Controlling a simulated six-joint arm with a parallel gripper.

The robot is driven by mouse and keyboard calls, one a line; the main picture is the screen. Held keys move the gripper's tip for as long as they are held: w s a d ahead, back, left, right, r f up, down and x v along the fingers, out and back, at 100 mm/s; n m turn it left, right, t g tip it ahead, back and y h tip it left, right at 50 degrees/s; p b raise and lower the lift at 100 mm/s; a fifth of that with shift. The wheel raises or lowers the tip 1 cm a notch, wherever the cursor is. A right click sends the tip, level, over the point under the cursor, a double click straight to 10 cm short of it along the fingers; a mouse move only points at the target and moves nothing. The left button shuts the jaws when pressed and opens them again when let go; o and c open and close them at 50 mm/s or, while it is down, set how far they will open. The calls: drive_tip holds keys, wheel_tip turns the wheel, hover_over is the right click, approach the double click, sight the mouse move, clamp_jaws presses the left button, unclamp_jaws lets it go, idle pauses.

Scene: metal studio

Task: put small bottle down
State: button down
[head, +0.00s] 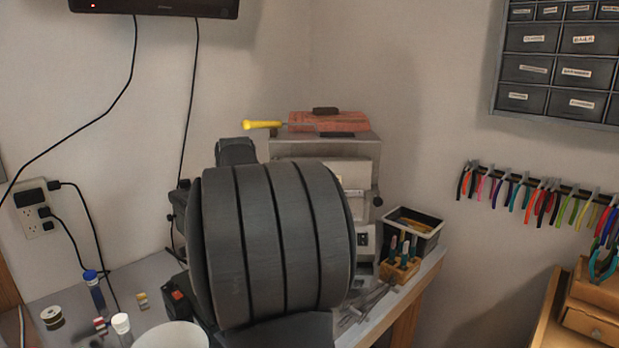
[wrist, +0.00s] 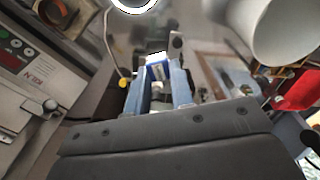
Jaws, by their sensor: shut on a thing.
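My gripper (wrist: 157,77) shows in the wrist view, its two pale blue-grey fingers shut on a small bottle (wrist: 157,58). Only a white and blue part of the bottle shows between and beyond the fingers; whether its base touches anything cannot be told. In the head view my large dark arm link fills the middle, and the gripper and the held bottle are hidden there.
In the head view, a blue-capped bottle (head: 95,292) and a white-capped bottle (head: 122,327) stand at the bench's left. A tool block (head: 400,270) and a black bin (head: 415,231) are at the right. A grey machine (head: 345,163) stands behind my arm.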

drive_tip(key=w+d+f+m, duration=0.2)
drive_tip(key=w+d+m, duration=0.1)
drive_tip(key=d+m, duration=0.35)
drive_tip(key=w+d+f+m, duration=0.2)
drive_tip(key=w+d+m, duration=0.1)
drive_tip(key=d+m, duration=0.35)
drive_tip(key=s+a+r+m, duration=0.2)
drive_tip(key=s+a+m, duration=0.6)
drive_tip(key=s+m, duration=0.3)
drive_tip(key=s+a+r+m, duration=0.2)
drive_tip(key=s+a+m, duration=0.7)
drive_tip(key=s+m, duration=0.15)
drive_tip(key=m, duration=0.1)
hover_over(151, 346)
drive_tip(key=s+d, duration=0.2)
wheel_tip(151, 346, down, 7)
drive_tip(key=shift+w+a+f, duration=0.1)
drive_tip(key=shift+a+f, duration=0.05)
drive_tip(key=shift+f, duration=0.75)
drive_tip(key=shift+a+f, duration=0.1)
drive_tip(key=shift+f, duration=0.8)
drive_tip(key=shift+f, duration=0.6)
drive_tip(key=c, duration=1.5)
unclamp_jaws()
drive_tip(key=shift+c, duration=0.2)
